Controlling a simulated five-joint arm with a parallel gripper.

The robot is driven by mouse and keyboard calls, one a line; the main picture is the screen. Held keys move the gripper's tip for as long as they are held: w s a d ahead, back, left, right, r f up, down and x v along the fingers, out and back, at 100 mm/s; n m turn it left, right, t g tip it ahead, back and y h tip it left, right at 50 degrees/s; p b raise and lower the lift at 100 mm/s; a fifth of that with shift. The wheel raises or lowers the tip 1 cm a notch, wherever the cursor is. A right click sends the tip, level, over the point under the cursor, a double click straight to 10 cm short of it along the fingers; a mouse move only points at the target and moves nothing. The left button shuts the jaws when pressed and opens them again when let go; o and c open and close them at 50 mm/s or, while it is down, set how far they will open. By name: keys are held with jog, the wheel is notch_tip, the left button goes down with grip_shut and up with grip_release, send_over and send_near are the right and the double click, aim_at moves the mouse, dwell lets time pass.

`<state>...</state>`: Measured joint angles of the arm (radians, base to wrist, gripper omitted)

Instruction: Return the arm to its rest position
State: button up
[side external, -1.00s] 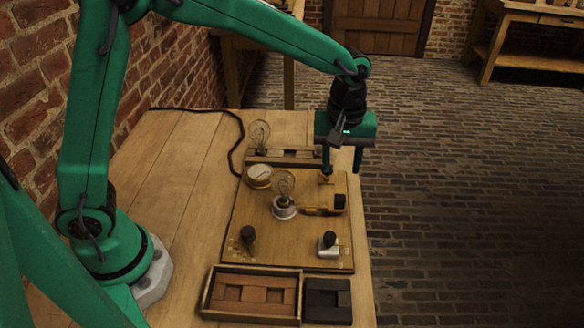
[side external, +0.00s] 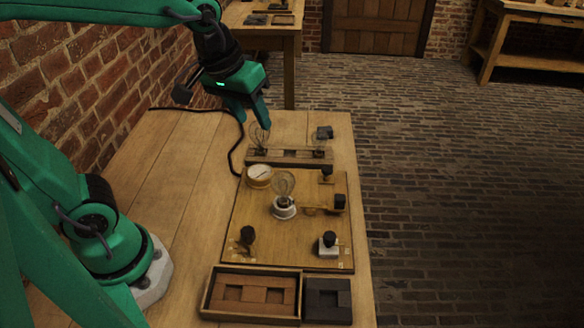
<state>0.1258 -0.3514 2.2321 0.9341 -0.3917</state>
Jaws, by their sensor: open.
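My gripper (side external: 254,126) is open and empty. Its fingers point down at the far left of the bench, above or beside a clear glass bulb (side external: 259,137) at the left end of a wooden rack; I cannot tell whether they touch it. The wooden board (side external: 300,240) lies on the bench, apart from my gripper.
The board carries a bulb in a white socket (side external: 284,208), a round dial (side external: 259,176) and several black-topped parts. The rack (side external: 290,157) stands behind it. A tray (side external: 208,296) and a dark block (side external: 328,301) sit in front. A black cord (side external: 236,165) runs on the left.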

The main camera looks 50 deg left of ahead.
jog(key=s+a+m+t, duration=0.1)
jog(key=s+a+m, duration=0.2)
jog(key=s, duration=0.5)
jog(key=shift+a+f+t, duration=0.2)
jog(key=shift+a+t, duration=0.2)
jog(key=shift+a, duration=0.05)
